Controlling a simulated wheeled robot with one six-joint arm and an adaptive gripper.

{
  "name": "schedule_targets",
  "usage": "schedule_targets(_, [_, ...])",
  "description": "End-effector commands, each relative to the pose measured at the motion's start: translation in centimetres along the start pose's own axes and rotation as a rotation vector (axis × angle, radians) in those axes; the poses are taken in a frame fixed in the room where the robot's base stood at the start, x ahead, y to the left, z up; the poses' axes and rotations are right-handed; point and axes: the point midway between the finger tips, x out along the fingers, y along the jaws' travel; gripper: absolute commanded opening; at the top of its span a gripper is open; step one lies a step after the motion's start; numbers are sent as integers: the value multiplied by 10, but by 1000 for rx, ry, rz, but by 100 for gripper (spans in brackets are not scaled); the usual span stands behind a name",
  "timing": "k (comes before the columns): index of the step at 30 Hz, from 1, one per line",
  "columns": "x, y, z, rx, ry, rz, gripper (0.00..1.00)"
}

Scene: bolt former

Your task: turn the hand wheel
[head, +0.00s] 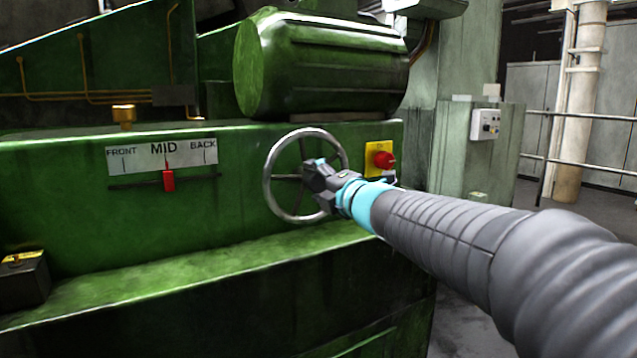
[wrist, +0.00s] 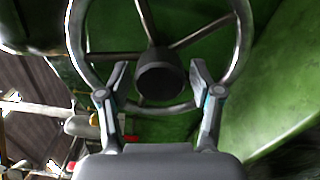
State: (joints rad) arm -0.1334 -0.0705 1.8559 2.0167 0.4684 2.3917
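The hand wheel (head: 270,174) is a grey metal ring with spokes on the green machine's front face. My gripper (head: 318,176) is in front of the wheel, at its right side. In the wrist view the wheel (wrist: 238,52) fills the upper middle, with its dark round hub (wrist: 160,73) in the centre. The two fingers of my gripper (wrist: 158,82) are spread wide, one on each side of the hub. I cannot tell whether either finger touches the wheel. A red pointer (head: 169,181) stands under MID on the FRONT–MID–BACK scale (head: 190,152).
A red emergency button on a yellow plate (head: 372,148) sits right of the wheel, close to my arm. A green motor (head: 320,65) is above the wheel. A green ledge (head: 150,270) juts out below. A dark box (head: 22,282) stands at the lower left.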

Motion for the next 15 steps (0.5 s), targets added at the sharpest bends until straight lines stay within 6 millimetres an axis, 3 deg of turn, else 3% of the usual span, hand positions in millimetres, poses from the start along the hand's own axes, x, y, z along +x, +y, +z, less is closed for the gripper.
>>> schedule_targets(10, [-1,0,0,-1,0,0,73])
schedule_targets(15, [-17,1,0,-2,-1,1,73])
